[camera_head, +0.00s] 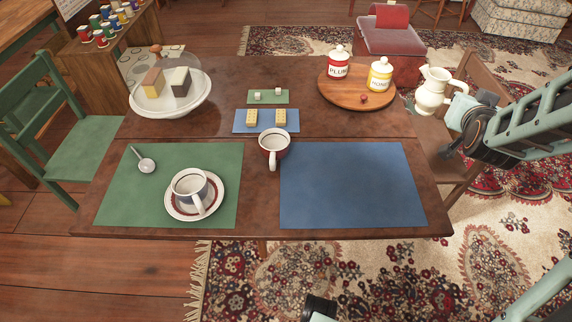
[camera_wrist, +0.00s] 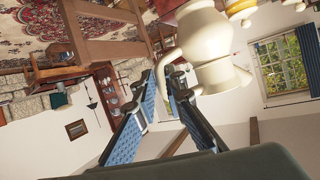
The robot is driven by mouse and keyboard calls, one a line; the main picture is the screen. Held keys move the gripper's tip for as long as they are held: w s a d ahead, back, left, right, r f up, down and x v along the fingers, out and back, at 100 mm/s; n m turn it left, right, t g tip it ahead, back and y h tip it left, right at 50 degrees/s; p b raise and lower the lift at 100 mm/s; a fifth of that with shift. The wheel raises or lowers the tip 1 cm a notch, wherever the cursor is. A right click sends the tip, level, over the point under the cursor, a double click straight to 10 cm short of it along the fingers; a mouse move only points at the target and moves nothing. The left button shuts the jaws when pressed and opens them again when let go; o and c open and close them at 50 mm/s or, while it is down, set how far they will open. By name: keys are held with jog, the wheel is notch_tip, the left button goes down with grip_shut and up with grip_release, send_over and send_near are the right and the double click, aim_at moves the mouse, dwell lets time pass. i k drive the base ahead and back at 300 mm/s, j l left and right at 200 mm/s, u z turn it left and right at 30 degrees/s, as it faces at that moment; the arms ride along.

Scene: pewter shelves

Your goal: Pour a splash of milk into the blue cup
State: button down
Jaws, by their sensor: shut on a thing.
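My gripper (camera_head: 456,108) is shut on a cream jug (camera_head: 433,92), held in the air right of the table. The jug looks about upright in the head view; its contents are hidden. In the wrist view my gripper's fingers (camera_wrist: 170,85) close at the handle of the jug (camera_wrist: 207,45). A white cup with bluish sides (camera_head: 188,184) stands on a saucer (camera_head: 212,208) on the green mat, far left of my gripper. A dark red cup (camera_head: 273,147) stands between the mats. The inside of both cups looks pale.
A round wooden board (camera_head: 345,99) carries a red jar (camera_head: 338,66) and a yellow jar (camera_head: 380,76) close left of the jug. The blue mat (camera_head: 350,188) is bare. A glass-covered dish (camera_head: 165,101) stands at the back left. A wooden chair (camera_head: 482,75) stands behind the jug.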

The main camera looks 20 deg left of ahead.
aim_at(191, 186)
jog(key=u, duration=0.85)
jog(key=i+l, duration=0.4)
jog(key=l, duration=0.2)
jog(key=i+l+u, duration=0.1)
jog(key=l, duration=0.25)
jog(key=i, duration=0.05)
